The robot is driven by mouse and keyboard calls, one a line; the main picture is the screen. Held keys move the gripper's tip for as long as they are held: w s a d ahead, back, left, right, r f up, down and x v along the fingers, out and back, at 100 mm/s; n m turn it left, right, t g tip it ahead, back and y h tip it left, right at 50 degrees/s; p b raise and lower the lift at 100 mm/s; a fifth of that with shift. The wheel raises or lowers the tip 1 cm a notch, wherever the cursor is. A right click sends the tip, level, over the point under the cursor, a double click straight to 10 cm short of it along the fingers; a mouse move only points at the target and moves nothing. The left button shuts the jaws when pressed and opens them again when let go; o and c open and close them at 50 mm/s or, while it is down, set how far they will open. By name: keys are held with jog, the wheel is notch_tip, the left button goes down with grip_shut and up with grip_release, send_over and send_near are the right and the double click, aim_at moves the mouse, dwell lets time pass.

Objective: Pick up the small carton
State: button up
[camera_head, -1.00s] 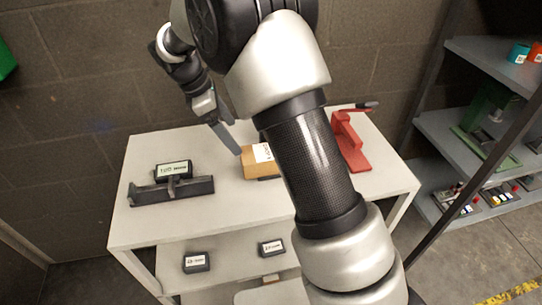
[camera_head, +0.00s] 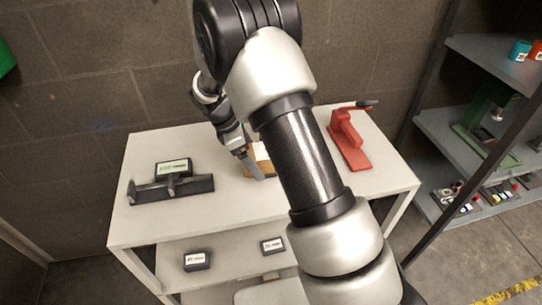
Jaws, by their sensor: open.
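The small carton (camera_head: 262,152) is a brown cardboard box with a white label, on the top of the grey table (camera_head: 232,196). My arm hides much of its right side. My gripper (camera_head: 256,172) is at the carton's left front, pointing down, with a grey finger in front of part of the carton. It is open. I cannot tell whether the fingers touch the carton or stand on both sides of it.
A black fixture (camera_head: 171,188) with a labelled box stands on the table's left. A red clamp-like tool (camera_head: 348,145) stands at the right. Two small black boxes (camera_head: 196,261) (camera_head: 272,246) lie on the lower shelf. A grey shelf rack (camera_head: 455,137) stands at the right.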

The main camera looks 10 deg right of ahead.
jog(key=c, duration=1.4)
jog(key=shift+c, duration=0.5)
jog(key=shift+r, duration=0.15)
